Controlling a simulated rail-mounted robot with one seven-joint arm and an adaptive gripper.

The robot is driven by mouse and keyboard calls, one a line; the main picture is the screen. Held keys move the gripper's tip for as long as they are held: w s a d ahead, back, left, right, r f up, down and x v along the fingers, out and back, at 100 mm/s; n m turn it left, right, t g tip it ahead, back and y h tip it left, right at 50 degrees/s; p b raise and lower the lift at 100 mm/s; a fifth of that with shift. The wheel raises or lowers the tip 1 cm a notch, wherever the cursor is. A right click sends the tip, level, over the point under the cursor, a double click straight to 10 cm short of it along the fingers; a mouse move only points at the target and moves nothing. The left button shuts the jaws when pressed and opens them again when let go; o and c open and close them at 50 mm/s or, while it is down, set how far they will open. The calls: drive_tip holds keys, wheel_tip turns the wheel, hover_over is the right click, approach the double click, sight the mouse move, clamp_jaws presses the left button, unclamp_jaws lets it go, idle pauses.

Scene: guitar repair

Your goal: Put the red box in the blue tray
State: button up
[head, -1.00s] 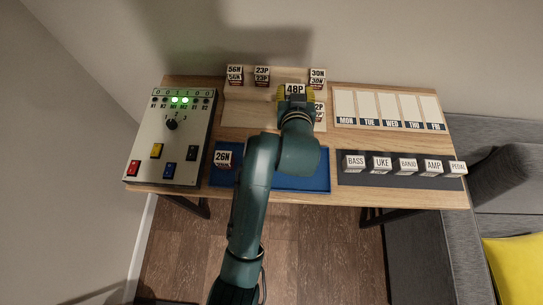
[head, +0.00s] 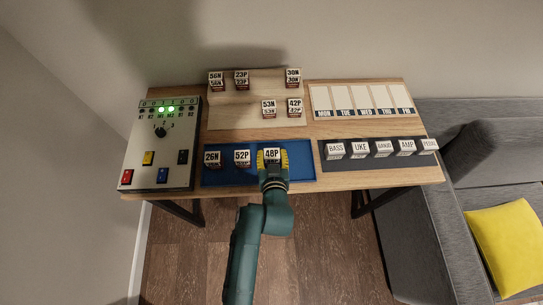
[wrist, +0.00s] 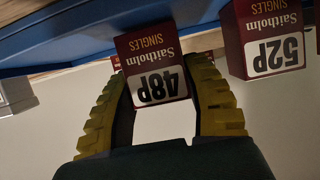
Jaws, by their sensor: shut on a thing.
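The red box labelled 48P (head: 272,154) is over the right-middle part of the blue tray (head: 300,172). In the wrist view the box (wrist: 146,50) is dark red with a white label and appears upside down. My gripper (head: 272,162) is shut on it, with a yellow finger on each side. I cannot tell whether the box touches the tray floor. Two similar boxes, 26N (head: 212,158) and 52P (head: 242,157), stand in the tray to the left. The 52P box also shows in the wrist view (wrist: 262,38).
A stepped wooden rack (head: 235,116) behind the tray holds several more boxes, including 53N (head: 268,107) and 42P (head: 294,107). A switch panel (head: 150,180) stands left. A dark strip (head: 350,162) with labelled blocks lies right. The tray's right end is clear.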

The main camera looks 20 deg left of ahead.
drive_tip(key=shift+w+f, duration=0.1)
drive_tip(key=shift+f, duration=0.15)
drive_tip(key=o, duration=1.2)
